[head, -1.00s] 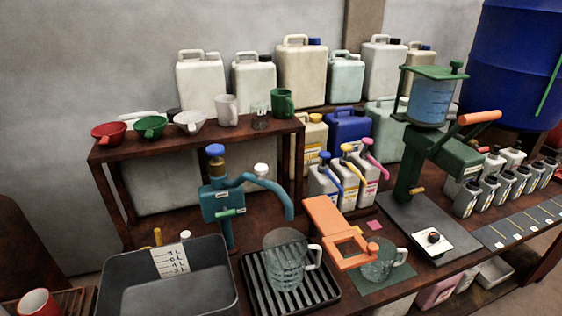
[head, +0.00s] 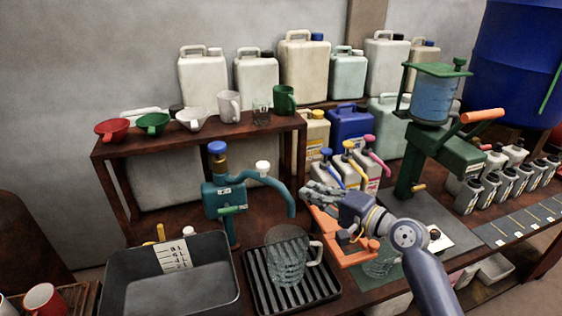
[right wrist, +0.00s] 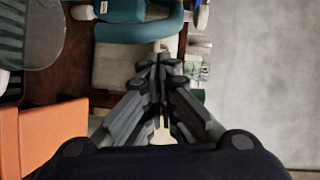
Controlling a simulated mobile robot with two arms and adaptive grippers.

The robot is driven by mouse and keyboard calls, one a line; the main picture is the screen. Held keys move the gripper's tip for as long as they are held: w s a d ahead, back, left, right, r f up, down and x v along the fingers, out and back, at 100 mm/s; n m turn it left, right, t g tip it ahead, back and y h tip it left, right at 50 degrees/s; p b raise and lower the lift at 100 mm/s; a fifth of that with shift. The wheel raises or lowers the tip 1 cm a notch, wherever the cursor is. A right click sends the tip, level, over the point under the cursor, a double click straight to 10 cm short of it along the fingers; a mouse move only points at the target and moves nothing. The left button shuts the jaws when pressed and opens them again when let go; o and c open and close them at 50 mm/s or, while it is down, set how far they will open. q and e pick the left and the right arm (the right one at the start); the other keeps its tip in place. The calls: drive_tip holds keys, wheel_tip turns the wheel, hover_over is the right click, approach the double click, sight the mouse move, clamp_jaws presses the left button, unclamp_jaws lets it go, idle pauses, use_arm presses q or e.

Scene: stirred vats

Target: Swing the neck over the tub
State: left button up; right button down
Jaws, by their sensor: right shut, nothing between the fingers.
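The teal tap's curved neck (head: 270,182) reaches right from its body (head: 222,200), with its spout end above a clear jug (head: 287,258). The dark grey tub (head: 120,262), with a white scale card inside, stands left of the tap. My right gripper (head: 308,192) is shut and empty, just right of the neck's spout end; a small gap seems to lie between them. In the right wrist view, the shut fingers (right wrist: 162,60) point toward teal tap parts (right wrist: 135,28) at the top. My left gripper is not in view.
The jug stands on a ribbed black tray (head: 332,290). An orange stand (head: 348,258) is under my right arm, with another glass jug (head: 382,263) by it. Dosing bottles (head: 328,178) stand behind my gripper.

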drive_tip(key=shift+m+t+y, duration=0.4)
drive_tip(key=shift+m+t, duration=0.2)
drive_tip(key=shift+m, duration=0.3)
drive_tip(key=w+r, duration=0.2)
drive_tip(key=r, duration=0.1)
drive_tip(key=w+d+r, duration=0.1)
drive_tip(key=shift+r, duration=0.35)
drive_tip(key=w+a+p, duration=0.3)
drive_tip(key=a+p, duration=0.1)
drive_tip(key=a, duration=0.4)
drive_tip(key=shift+w+a+p, duration=0.25)
drive_tip(key=shift+a+p, duration=0.1)
drive_tip(key=shift+a, duration=0.05)
